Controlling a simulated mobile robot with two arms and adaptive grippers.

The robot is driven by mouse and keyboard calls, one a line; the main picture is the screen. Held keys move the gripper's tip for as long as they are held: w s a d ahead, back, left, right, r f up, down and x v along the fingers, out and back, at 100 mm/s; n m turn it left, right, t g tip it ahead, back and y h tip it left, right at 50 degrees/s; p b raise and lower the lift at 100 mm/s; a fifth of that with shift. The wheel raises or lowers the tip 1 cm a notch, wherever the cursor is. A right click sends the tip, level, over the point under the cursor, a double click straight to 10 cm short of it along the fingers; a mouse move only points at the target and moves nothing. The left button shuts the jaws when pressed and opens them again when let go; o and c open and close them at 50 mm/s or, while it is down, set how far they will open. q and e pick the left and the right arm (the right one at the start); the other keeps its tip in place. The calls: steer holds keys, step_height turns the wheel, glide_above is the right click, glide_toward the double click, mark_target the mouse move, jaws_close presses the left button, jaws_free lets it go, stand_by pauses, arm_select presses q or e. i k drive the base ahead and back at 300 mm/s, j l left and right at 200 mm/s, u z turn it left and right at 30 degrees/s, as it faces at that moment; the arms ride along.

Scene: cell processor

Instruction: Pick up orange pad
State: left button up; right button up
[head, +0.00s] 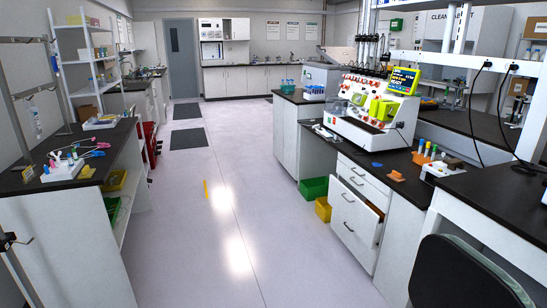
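A small orange pad (397,177) lies on the dark top of the right bench, near its front edge, in front of the white cell processor (370,115). Another flat orange piece (421,158) lies a little behind it to the right, below some colored tubes. From this distance I cannot make out the exact shape of either piece. Neither of my grippers can be made out in the head view.
A blue piece (377,165) lies on the bench left of the pad. A white tube rack (437,172) stands to its right. A drawer (354,220) below is partly open. A dark chair back (455,275) stands at the lower right.

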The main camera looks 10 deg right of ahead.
mark_target(395, 175)
steer(key=i, duration=1.15)
steer(key=i+j, duration=0.1)
steer(key=i, duration=1)
steer(key=i+l+z, duration=0.1)
steer(key=i+z, duration=0.75)
steer(key=i+j+z, duration=0.25)
steer(key=i+z, duration=0.2)
steer(key=i+j+z, duration=0.45)
steer(key=l, duration=0.1)
